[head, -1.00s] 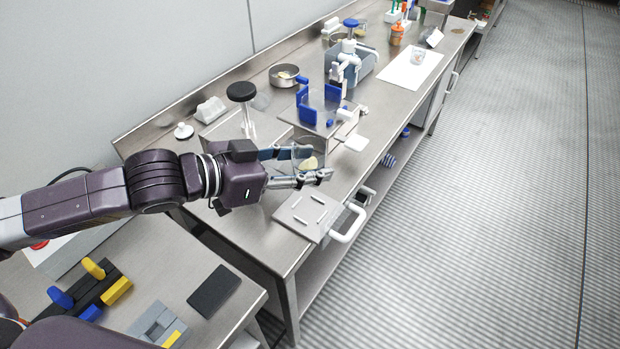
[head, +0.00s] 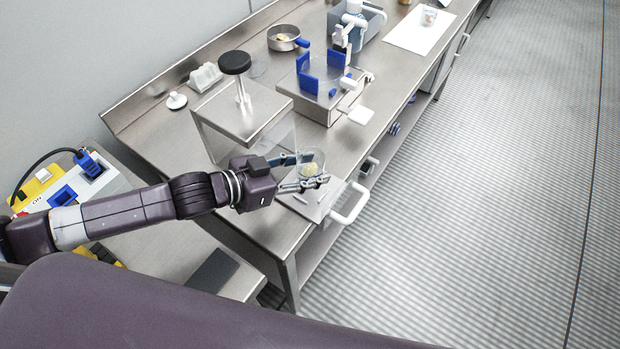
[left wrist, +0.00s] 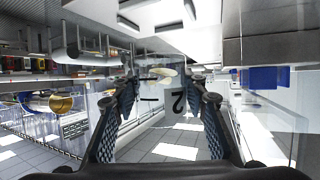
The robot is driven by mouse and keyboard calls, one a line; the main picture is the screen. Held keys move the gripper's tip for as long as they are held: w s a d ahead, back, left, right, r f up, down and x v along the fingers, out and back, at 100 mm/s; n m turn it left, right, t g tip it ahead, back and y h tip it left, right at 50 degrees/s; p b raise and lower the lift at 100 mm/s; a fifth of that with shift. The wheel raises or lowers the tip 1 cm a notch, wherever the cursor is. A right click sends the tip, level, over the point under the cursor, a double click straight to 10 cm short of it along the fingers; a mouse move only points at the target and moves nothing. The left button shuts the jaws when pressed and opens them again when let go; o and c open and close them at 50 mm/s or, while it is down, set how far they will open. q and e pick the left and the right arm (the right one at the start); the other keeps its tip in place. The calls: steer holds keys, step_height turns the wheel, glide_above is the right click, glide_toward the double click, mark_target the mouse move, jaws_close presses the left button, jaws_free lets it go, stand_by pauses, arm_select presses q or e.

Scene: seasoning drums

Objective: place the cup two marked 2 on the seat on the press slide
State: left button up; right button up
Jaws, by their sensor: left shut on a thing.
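My left gripper (head: 304,172) is shut on a clear cup (head: 313,162) with a pale yellow piece inside. In the left wrist view the see-through cup (left wrist: 178,103) shows a dark 2 between the two fingers (left wrist: 166,92). The press slide (head: 303,207) is a flat metal plate with a white handle (head: 351,204) at the table's front edge. The cup appears just above or behind the slide's far part; I cannot tell whether they touch. The arm and gripper partly hide the slide and its seat. My right gripper is not in view.
A metal press housing (head: 238,110) with a black knob (head: 235,62) stands behind the gripper. A fixture with blue uprights (head: 308,74) stands farther along the table. A round metal pan (head: 284,39) and a white sheet (head: 418,33) lie beyond it.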

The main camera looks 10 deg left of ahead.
arm_select(q)
steer(key=shift+f, duration=0.3)
step_height(320, 180, down, 4)
steer(key=shift+f, duration=0.1)
steer(key=o, duration=0.9)
steer(key=shift+o, duration=0.2)
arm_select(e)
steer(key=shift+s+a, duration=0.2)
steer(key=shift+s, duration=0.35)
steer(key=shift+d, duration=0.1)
